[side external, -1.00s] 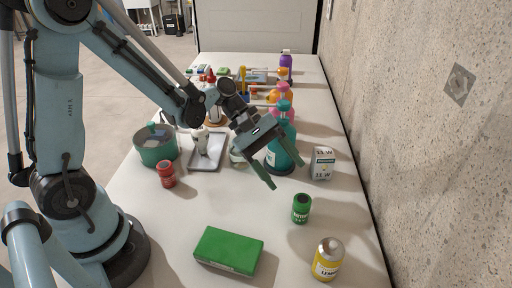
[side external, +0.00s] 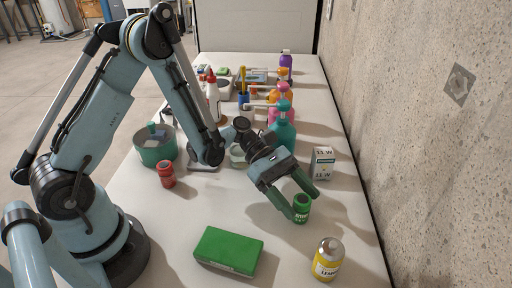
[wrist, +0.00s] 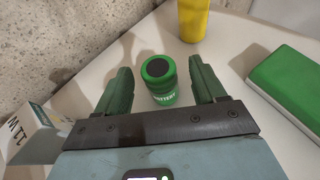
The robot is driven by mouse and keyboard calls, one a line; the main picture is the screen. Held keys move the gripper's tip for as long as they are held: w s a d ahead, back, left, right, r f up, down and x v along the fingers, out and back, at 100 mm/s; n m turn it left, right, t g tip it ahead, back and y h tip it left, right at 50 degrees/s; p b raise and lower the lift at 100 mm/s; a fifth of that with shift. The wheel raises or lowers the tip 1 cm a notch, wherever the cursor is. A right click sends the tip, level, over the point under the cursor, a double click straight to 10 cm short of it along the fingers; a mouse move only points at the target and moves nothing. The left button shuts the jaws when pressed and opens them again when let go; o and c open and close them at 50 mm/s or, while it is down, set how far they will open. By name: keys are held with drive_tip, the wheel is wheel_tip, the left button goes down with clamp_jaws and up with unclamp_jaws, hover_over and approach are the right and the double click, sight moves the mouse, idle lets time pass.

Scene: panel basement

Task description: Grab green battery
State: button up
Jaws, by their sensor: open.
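The green battery (side external: 301,209) is a small upright cylinder standing on the white table. In the wrist view my gripper (wrist: 160,82) shows clear gaps between the battery and both fingers. In the side view the left finger covers part of the battery's left edge.
A yellow can (side external: 327,260) and a green box (side external: 228,250) stand in front of the battery. A white carton (side external: 322,163) is behind it. A red can (side external: 167,174), green pot (side external: 155,148) and teal bottle (side external: 282,130) stand farther off. A concrete wall (side external: 430,140) runs along the right.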

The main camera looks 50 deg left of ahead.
sight(304, 222)
drive_tip(key=x, duration=0.3)
drive_tip(key=shift+d, duration=0.15)
drive_tip(key=c, duration=1.2)
